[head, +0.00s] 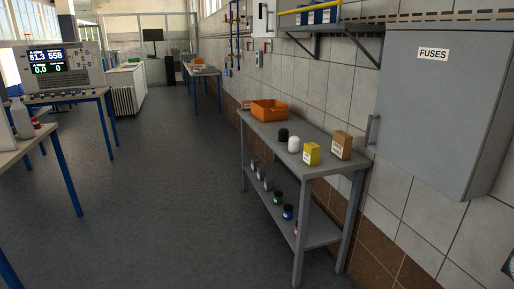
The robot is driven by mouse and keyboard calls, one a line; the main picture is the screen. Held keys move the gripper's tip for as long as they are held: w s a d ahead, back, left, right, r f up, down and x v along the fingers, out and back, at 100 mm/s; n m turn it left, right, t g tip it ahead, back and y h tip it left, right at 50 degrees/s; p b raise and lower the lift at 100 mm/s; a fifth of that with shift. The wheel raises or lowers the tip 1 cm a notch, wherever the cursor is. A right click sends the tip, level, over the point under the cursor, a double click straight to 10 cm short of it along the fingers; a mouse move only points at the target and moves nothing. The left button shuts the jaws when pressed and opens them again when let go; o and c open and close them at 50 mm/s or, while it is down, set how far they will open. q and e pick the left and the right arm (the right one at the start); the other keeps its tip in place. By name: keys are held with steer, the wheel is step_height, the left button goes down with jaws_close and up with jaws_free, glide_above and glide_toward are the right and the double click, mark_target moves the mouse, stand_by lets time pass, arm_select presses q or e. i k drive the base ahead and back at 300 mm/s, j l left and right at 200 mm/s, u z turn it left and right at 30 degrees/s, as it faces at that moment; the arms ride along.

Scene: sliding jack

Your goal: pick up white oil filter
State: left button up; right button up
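A small white rounded object (294,145), which looks like the white oil filter, stands on the top of a grey metal table (262,128) against the right wall. It stands between a black object of similar size (283,135) and a yellow box (311,154). Nothing covers it from this view. Neither of my grippers shows in the head view.
On the same table stand an orange crate (270,111) and a brown box (341,145). Its lower shelf (318,234) holds several small jars. A grey fuse cabinet (436,105) juts from the wall at right. The floor (150,190) left of the table is clear.

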mark_target(294, 141)
steer(key=i+u, duration=0.1)
steer(key=i, duration=0.45)
steer(key=i+l, duration=0.1)
steer(key=i, duration=0.45)
steer(key=i+l+u, duration=0.15)
steer(key=i, duration=0.4)
steer(key=i+l+u, duration=0.1)
steer(key=i, duration=0.45)
